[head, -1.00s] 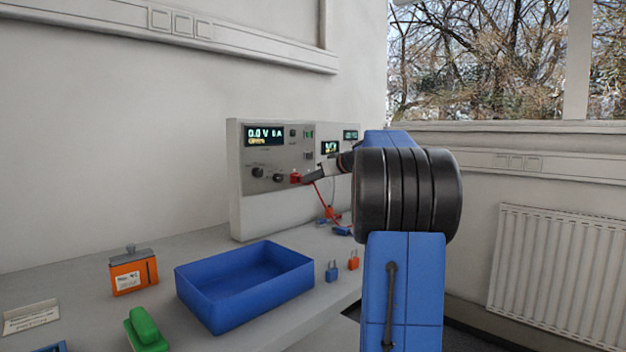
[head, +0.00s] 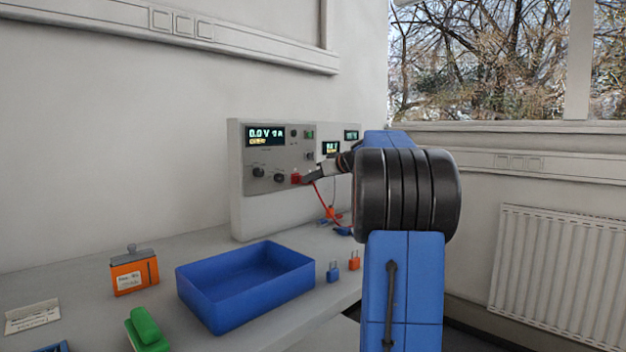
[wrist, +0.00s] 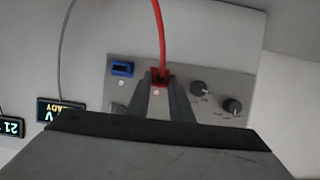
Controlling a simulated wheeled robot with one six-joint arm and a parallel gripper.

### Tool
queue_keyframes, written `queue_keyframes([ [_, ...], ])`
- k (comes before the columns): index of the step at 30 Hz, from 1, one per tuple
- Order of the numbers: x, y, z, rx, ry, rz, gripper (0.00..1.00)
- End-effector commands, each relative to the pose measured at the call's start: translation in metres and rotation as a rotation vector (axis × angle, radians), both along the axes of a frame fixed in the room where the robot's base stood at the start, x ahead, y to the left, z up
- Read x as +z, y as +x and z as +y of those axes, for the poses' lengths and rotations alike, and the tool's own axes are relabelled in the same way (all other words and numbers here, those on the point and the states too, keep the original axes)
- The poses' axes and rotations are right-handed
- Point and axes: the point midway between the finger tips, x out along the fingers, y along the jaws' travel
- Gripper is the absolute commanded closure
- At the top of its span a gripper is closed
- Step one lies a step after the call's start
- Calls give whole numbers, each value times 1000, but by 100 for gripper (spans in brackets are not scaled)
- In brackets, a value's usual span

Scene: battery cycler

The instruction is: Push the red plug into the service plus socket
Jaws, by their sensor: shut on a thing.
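The red plug (head: 296,179) is at the lower right of the left panel section of the cycler (head: 280,160). It is in front of the panel face in the head view. My gripper (head: 303,179) reaches in from the right and is shut on the plug. In the wrist view the red plug (wrist: 160,80) sits between my two fingertips (wrist: 160,84), with its red cable (wrist: 160,35) running up. A blue socket (wrist: 122,69) is beside it. The red plus socket is hidden by the plug and fingers, so I cannot tell how deep the plug sits.
Knobs (wrist: 200,88) stand close to my fingers on the panel. A blue tray (head: 245,300), blue padlock (head: 333,272), orange padlock (head: 354,261), orange box (head: 134,272) and green object (head: 146,330) are on the bench. An orange connector (head: 331,213) hangs near the panel.

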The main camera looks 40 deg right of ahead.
Motion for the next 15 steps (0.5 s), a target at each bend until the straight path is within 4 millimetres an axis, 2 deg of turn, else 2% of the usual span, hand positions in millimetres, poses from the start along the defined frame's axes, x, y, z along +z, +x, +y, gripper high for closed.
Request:
queue_keyframes([
  [15, 0, 7, 1, 1, 0, 0, 100],
])
